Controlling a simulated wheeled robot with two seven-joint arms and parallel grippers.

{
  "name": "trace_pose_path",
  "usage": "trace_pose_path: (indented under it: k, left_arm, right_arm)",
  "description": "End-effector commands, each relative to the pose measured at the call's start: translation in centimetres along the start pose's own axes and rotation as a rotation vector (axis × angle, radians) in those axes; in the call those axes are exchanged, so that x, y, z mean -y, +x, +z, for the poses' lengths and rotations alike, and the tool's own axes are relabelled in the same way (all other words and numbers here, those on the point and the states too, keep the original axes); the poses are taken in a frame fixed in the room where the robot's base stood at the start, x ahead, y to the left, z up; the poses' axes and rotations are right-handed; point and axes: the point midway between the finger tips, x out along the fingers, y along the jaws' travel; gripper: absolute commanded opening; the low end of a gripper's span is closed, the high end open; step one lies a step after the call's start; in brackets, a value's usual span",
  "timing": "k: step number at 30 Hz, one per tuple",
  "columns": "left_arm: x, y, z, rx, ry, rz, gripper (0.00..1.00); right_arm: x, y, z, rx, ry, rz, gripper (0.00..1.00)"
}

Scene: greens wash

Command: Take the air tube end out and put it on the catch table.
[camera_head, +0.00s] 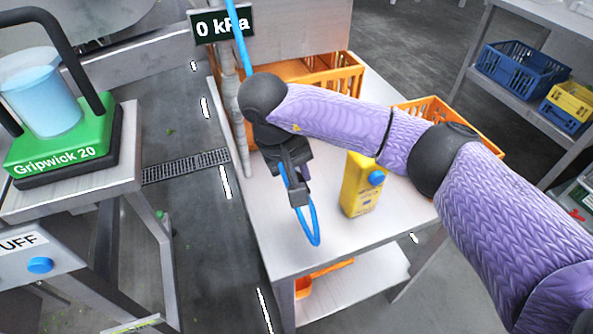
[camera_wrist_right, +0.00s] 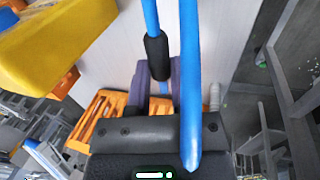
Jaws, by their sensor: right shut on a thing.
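My right gripper (camera_head: 298,194) is shut on the blue air tube (camera_head: 316,232), above the white-topped table (camera_head: 268,232). The tube hangs in a loop below the fingers. Another stretch of blue tube comes down from the top of the head view and passes behind my right arm. In the right wrist view, a blue tube (camera_wrist_right: 190,80) runs close to the camera, and a second stretch carries a black sleeve (camera_wrist_right: 157,55). I cannot tell whether the tube loop touches the table. My left gripper is not in view.
A yellow jug (camera_head: 360,186) with a blue cap stands right of my right gripper. Orange crates (camera_head: 335,72) sit at the table's back. A sign reads 0 kPa (camera_head: 221,24). A green Gripwick 20 unit (camera_head: 70,146) stands on the left table. The floor between has a drain.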

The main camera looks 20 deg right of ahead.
Motion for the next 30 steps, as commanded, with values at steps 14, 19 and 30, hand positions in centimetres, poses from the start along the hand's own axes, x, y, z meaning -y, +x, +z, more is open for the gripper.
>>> trace_pose_path:
  k: [14,19,30]
  left_arm:
    - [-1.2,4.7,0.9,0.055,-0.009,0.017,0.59]
    - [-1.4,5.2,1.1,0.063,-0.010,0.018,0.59]
    - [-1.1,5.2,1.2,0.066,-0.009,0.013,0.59]
  right_arm:
    - [1.7,6.4,0.0,0.004,-0.001,0.001,0.00]
    - [1.9,7.1,0.0,0.002,-0.001,0.000,0.00]
    - [1.9,7.1,0.0,0.002,0.000,0.000,0.42]
